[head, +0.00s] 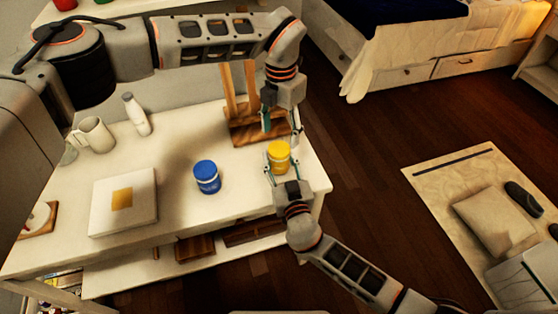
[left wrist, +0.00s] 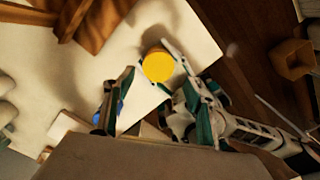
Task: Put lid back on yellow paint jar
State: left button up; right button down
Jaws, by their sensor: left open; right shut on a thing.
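The yellow paint jar (head: 279,152) stands near the right end of the white table, with a pale label band. From above it is a round yellow disc in the left wrist view (left wrist: 158,66). I cannot tell whether this top is a lid or paint, and no separate lid shows. My right gripper (head: 279,170) is shut on the jar from the front, fingers at its sides. My left gripper (head: 282,128) is open, pointing down above and behind the jar.
A blue paint jar (head: 207,177) stands left of the yellow one. A wooden easel stand (head: 245,130) is close behind. A white box (head: 124,202), a mug (head: 93,135) and a white bottle (head: 136,114) are farther left. The table's right edge is near the yellow jar.

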aim_at(279, 148)
pick_arm(q)
jog(key=n, duration=0.1)
jog(key=r+n, duration=0.1)
jog(key=n, duration=0.1)
jog(key=shift+r, duration=0.1)
jog(key=n, duration=0.2)
jog(key=r+n, duration=0.1)
jog(key=shift+w+a+r+n, duration=0.1)
jog(key=shift+a+r+n, duration=0.05)
jog(key=shift+n, duration=0.25)
jog(key=shift+f, duration=4.05)
jog(key=c, duration=1.2)
jog(key=shift+o, duration=0.2)
